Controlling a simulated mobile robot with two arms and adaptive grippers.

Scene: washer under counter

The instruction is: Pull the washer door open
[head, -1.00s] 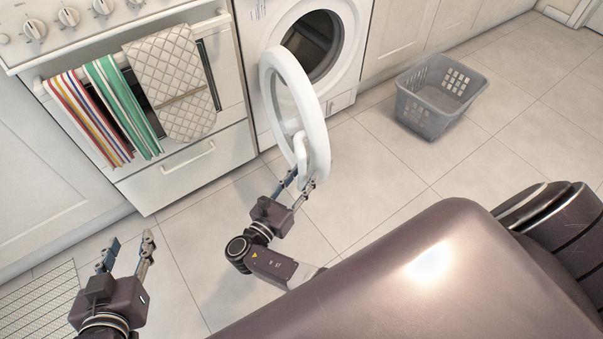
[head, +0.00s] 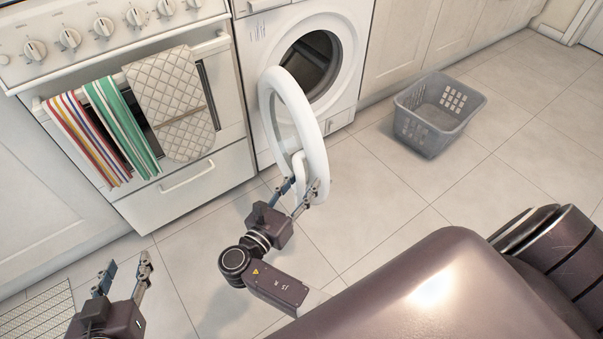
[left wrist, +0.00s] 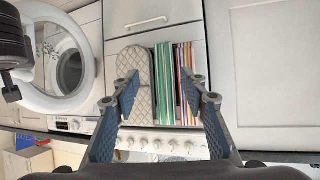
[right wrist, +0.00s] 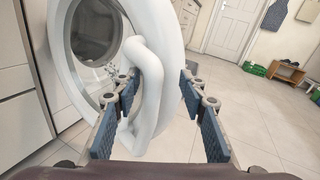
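The washer (head: 345,60) stands under the counter, and its round white door (head: 318,150) is swung wide open toward me, showing the dark drum. The door's curved handle (right wrist: 150,90) shows large in the right wrist view. My right gripper (head: 299,187) is at the door's lower front edge. Its fingers are apart, one on each side of the handle (right wrist: 158,88), with a visible gap on the right side. My left gripper (head: 122,268) is open and empty, low at the left above the floor. The left wrist view also shows the open door (left wrist: 32,60).
A white stove (head: 185,185) with hanging towels (head: 120,125) and an oven mitt (head: 170,100) stands left of the washer. A grey laundry basket (head: 430,135) sits on the floor to the right. The tiled floor between is clear.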

